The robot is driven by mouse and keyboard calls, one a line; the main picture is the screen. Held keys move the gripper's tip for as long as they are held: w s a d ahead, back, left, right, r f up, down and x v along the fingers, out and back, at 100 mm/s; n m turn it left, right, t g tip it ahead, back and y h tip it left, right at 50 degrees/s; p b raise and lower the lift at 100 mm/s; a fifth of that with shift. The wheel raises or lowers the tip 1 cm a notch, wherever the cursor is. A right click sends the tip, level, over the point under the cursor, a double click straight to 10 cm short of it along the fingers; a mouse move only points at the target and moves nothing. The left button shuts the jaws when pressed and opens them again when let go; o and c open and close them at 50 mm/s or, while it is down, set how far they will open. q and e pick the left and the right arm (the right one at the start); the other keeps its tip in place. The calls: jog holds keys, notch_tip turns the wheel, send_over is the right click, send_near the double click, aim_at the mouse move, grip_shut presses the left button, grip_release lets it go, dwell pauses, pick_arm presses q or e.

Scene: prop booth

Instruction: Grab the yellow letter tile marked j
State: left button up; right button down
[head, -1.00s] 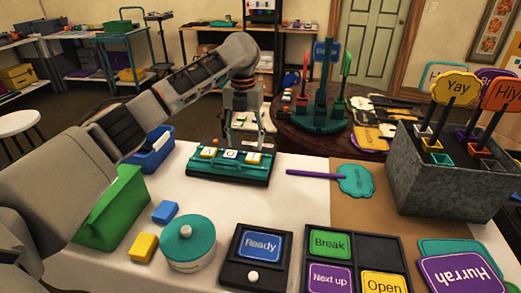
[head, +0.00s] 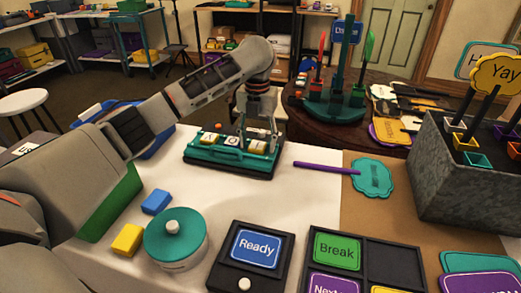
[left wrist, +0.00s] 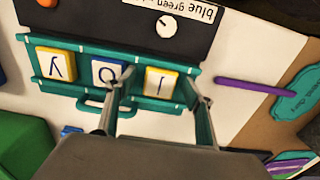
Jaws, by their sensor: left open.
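A teal rack (head: 205,158) on the white table holds three letter tiles in a row. The tile at its right end, the yellow j tile (left wrist: 161,84), shows a thin blue stroke on a pale face in the left wrist view; it also shows in the head view (head: 257,147). The middle tile (left wrist: 107,73) has blue edges and a round letter. The left tile (left wrist: 56,64) is yellow with a y-like letter. My left gripper (left wrist: 160,92) is open, its fingers on either side of the j tile; it also shows in the head view (head: 257,140). Contact cannot be told. My right gripper is out of view.
A dark board (left wrist: 120,20) lies behind the rack. A purple stick with a teal sign (head: 373,177) lies to the right. A teal-lidded pot (head: 176,238), blue and yellow blocks, and a Ready frame (head: 255,249) stand in front. A grey planter (head: 465,180) stands at right.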

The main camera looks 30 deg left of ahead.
pick_arm(q)
jog(key=shift+r, duration=0.25)
jog(key=c, duration=1)
jog(key=shift+r, duration=0.1)
